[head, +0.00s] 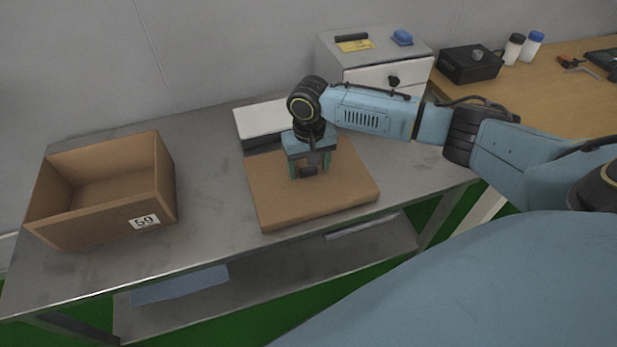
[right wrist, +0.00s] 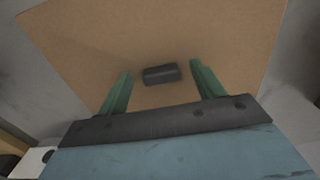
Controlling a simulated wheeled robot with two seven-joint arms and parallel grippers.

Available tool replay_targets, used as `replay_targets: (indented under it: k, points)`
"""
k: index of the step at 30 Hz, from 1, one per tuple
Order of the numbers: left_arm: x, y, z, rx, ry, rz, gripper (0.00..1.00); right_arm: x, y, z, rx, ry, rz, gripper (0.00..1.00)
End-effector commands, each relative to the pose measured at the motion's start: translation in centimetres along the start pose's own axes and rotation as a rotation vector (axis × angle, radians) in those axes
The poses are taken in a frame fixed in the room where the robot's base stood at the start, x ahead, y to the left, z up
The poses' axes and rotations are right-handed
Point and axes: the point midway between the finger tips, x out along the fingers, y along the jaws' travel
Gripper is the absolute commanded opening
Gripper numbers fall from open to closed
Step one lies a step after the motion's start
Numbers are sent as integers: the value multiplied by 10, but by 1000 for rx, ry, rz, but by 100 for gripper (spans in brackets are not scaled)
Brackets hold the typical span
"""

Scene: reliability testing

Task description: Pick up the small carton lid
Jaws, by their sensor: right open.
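The small carton lid (head: 330,203) is a flat brown square lying on the grey metal table. A small dark block-shaped handle (right wrist: 160,74) sits on its top; the lid's brown surface (right wrist: 215,32) fills much of the right wrist view. My right gripper (head: 309,174) points down over the lid, open, with its two green fingers on either side of the handle. In the right wrist view there is a gap between each finger and the handle. I cannot tell whether the fingertips touch the lid. My left gripper is not in view.
An open brown carton (head: 103,212) labelled 59 stands at the left of the table (head: 215,205). A pale flat box (head: 262,119) is behind the lid. A drawer cabinet (head: 372,58) stands at the back. A black box (head: 468,66) and bottles are on the wooden bench.

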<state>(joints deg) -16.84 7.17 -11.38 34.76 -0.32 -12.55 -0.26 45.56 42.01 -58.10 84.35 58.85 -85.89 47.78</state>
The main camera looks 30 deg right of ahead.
Motion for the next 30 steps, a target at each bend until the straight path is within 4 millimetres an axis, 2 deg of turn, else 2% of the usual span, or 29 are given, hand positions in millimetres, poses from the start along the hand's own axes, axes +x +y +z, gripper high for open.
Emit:
replay_targets:
  k: [5, 16, 24, 26, 30]
  points:
    - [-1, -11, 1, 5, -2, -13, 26, 0, 0, 0, 0, 1, 0, 67]
    - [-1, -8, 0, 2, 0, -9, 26, -1, 0, 0, 0, 0, 0, 19]
    - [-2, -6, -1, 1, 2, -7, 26, -4, 0, 0, 0, 1, 0, 18]
    - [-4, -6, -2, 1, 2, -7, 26, -10, 0, 0, 0, 1, 0, 18]
    - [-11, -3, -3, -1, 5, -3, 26, -36, 0, -1, 0, 3, -1, 18]
